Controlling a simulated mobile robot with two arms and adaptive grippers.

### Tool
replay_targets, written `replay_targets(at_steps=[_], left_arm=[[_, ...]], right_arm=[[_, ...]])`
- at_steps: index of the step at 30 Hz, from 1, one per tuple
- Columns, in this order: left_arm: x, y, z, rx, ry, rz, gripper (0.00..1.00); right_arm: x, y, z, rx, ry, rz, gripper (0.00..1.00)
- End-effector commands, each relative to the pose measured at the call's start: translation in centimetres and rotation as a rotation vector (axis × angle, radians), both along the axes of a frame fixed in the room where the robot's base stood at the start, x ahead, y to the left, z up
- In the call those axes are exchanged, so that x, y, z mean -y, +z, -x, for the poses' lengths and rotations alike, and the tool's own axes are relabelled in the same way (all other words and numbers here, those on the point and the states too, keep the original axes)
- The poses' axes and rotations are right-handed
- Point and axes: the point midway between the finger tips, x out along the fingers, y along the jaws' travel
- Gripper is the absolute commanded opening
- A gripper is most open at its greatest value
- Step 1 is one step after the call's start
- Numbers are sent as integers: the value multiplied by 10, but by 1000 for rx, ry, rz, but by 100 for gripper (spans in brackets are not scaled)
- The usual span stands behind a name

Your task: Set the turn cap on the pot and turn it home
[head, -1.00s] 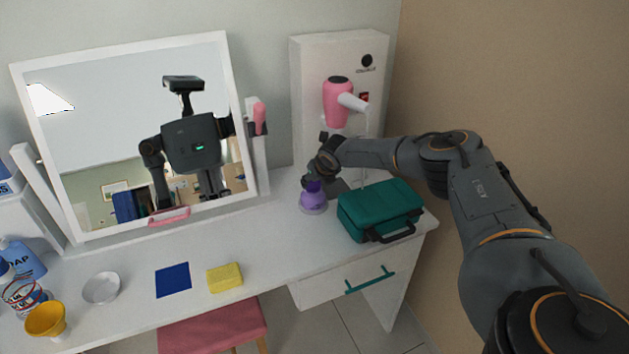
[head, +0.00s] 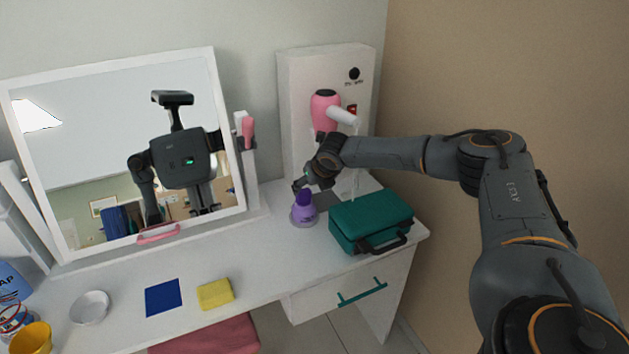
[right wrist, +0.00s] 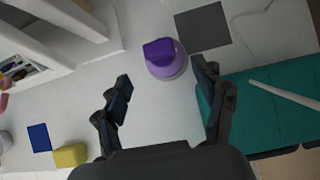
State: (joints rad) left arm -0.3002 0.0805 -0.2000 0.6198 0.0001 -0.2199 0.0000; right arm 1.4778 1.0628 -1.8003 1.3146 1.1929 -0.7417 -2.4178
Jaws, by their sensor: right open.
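The purple pot (head: 304,213) stands upright on the white table, in front of the grey square. The darker purple turn cap (head: 303,198) sits on top of it; I cannot tell whether it is turned home. In the right wrist view the cap (right wrist: 158,50) shows as a dark wing shape over the round pot (right wrist: 168,68). My right gripper (head: 307,184) is just above and behind the cap. My left gripper is out of view.
A green case (head: 370,218) stands close on the pot's right. A grey square (right wrist: 203,26) lies beside the pot. The mirror (head: 120,150) and the panel with a pink hair dryer (head: 325,110) stand behind. A yellow sponge (head: 215,294) and blue square (head: 163,297) lie front left.

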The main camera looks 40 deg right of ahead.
Motion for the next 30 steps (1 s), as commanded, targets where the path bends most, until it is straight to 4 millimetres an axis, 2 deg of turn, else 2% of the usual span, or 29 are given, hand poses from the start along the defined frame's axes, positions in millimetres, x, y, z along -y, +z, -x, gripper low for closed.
replay_targets(at_steps=[3,9,27,30], left_arm=[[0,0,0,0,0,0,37],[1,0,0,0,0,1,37],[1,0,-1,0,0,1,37],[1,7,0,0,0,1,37]], right_arm=[[-2,18,12,2,0,-1,70],[-5,32,22,2,0,0,70],[-6,34,23,1,-1,1,70],[-6,41,23,1,0,0,70]])
